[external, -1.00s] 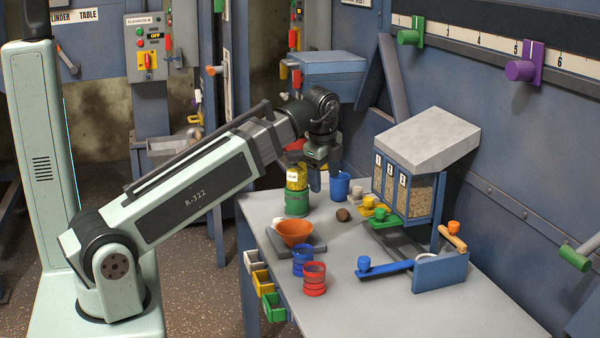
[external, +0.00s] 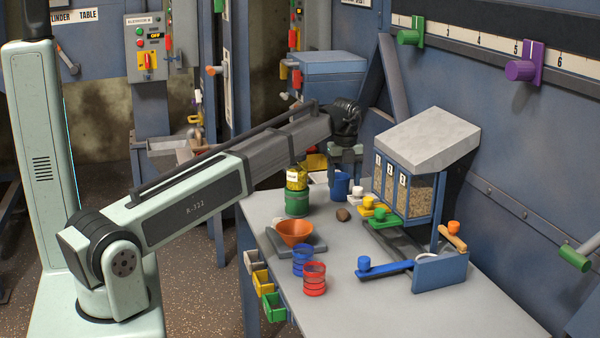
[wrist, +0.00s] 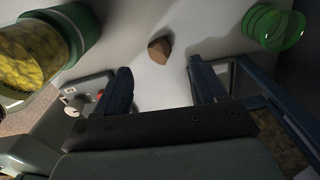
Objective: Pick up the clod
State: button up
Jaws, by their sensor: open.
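The clod (external: 343,214) is a small brown lump on the grey table, left of the hopper box. It also shows in the wrist view (wrist: 160,50), beyond my fingertips and roughly in line with the gap between them. The gripper is apart from the clod.
The hopper box (external: 408,187) and colored levers are right. An orange bowl (external: 295,232) and blue and red cups are in front.

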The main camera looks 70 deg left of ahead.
aim_at(344, 214)
notch_tip(344, 214, down, 4)
jog(key=shift+f, duration=0.15)
jog(key=shift+s+d+f, duration=0.15)
jog(key=shift+d+f, duration=0.05)
jog(key=shift+f, duration=0.45)
jog(key=f, duration=0.4)
jog(key=shift+d, duration=0.2)
jog(key=c, duration=1.1)
